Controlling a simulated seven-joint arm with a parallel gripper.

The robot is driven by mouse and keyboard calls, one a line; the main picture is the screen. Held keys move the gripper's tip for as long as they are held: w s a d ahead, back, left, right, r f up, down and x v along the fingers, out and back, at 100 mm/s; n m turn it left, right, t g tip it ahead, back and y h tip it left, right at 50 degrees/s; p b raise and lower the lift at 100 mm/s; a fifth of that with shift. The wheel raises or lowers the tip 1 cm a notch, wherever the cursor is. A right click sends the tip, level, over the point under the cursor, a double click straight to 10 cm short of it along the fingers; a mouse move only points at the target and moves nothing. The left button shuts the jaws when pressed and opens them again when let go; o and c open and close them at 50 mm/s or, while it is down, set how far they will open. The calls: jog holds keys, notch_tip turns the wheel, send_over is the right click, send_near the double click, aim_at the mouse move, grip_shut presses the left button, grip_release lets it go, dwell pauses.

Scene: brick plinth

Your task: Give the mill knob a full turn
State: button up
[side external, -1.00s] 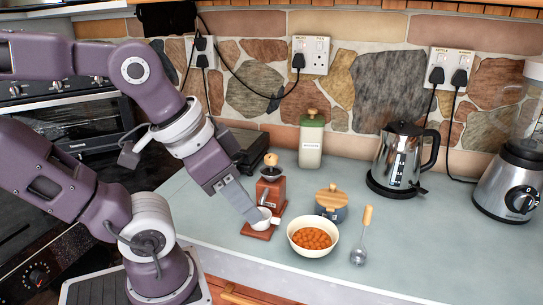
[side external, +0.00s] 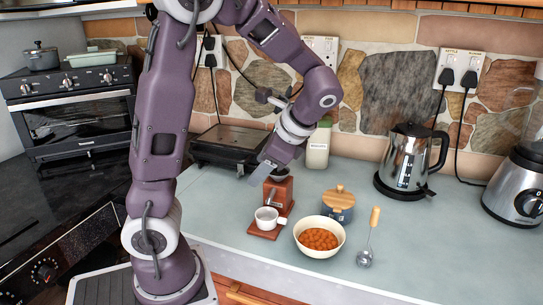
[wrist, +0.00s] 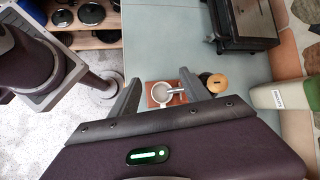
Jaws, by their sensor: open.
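The coffee mill (side external: 279,193) is a reddish wooden body on a wooden base, standing upright on the grey counter. A white cup (side external: 266,217) sits on its base, and also shows in the wrist view (wrist: 162,92). The mill's tan knob (wrist: 217,83) shows in the wrist view, just right of the right finger; in the side view my gripper hides it. My gripper (side external: 253,178) is open and empty, tilted down at the mill's upper left. In the wrist view its fingers (wrist: 160,79) stand apart, with the cup between them in the picture. I cannot tell whether a finger touches the mill.
A bowl of orange-brown balls (side external: 319,240), a lidded blue jar (side external: 338,207) and a spoon (side external: 369,240) stand right of the mill. A dark grill (side external: 230,148) and a pale canister (side external: 318,150) are behind. The kettle (side external: 402,162) and blender (side external: 515,190) are farther right.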

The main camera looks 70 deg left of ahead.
jog(key=w+a+m+g+y, duration=0.1)
jog(key=w+a+m+y, duration=0.1)
jog(key=w+a+y, duration=0.1)
jog(key=w+a+r+m+g+y, duration=0.1)
jog(key=w+a+m+y, duration=0.1)
jog(key=a+y, duration=0.1)
jog(key=w+a+r+m+g+y, duration=0.1)
jog(key=w+a+m+g+y, duration=0.1)
jog(key=w+a+y, duration=0.1)
jog(key=shift+w+y, duration=0.3)
jog(key=shift+y, duration=0.2)
jog(key=shift+m, duration=0.3)
notch_tip(320, 180, down, 7)
jog(key=shift+r, duration=0.1)
jog(key=shift+x, duration=1.2)
jog(key=shift+s+a, duration=0.15)
jog(key=shift+a, duration=0.15)
jog(key=shift+c, duration=0.4)
grip_shut()
